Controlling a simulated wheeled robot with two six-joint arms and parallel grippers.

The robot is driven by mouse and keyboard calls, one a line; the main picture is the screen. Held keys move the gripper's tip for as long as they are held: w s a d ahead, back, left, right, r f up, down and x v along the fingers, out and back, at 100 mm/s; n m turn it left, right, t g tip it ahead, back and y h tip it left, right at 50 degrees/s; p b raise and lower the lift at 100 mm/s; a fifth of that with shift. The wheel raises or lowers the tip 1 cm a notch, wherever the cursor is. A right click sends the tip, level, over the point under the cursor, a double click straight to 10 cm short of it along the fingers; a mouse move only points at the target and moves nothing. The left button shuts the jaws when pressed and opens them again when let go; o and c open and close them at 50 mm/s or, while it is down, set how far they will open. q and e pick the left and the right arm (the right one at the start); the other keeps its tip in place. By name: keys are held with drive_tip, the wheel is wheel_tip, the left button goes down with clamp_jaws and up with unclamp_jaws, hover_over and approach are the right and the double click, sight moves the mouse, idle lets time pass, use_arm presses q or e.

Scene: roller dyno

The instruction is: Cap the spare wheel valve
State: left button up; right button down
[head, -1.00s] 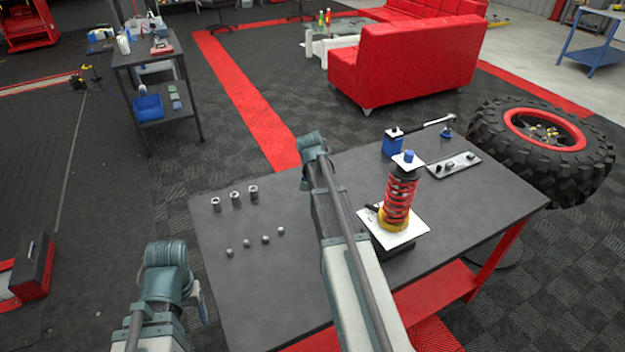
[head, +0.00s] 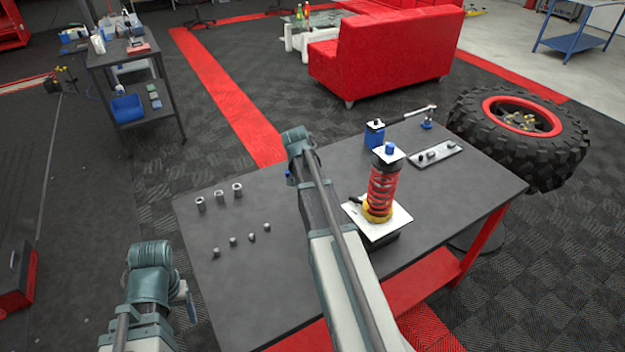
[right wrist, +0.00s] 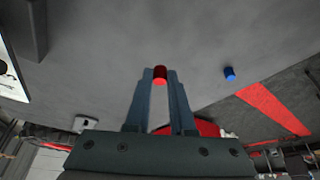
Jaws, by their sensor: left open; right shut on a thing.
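The spare wheel (head: 555,152) is a knobbly black tyre with a red rim, beyond the right end of the dark workbench. Its valve is too small to make out. My right arm reaches over the bench, and its gripper is hidden in the head view. In the right wrist view my right gripper (right wrist: 160,82) is shut on a small red cap (right wrist: 160,72) at its fingertips. A blue cap (right wrist: 230,73) is on the grey top, apart from the fingers. My left gripper (head: 190,307) is at the bench's left side, small and partly hidden, open.
On the bench (head: 300,310) stand a red coil spring unit (head: 382,190), a blue block (head: 375,134), a grey tray (head: 437,154) and several small metal nuts (head: 237,190). A red sofa (head: 385,55) stands behind. Dark floor lies left of the bench.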

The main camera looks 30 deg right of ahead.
drive_tip(key=shift+r+p, duration=1.2)
drive_tip(key=shift+r, duration=0.1)
idle(0.4)
drive_tip(key=shift+r+p, duration=2.15)
drive_tip(key=shift+p, duration=0.05)
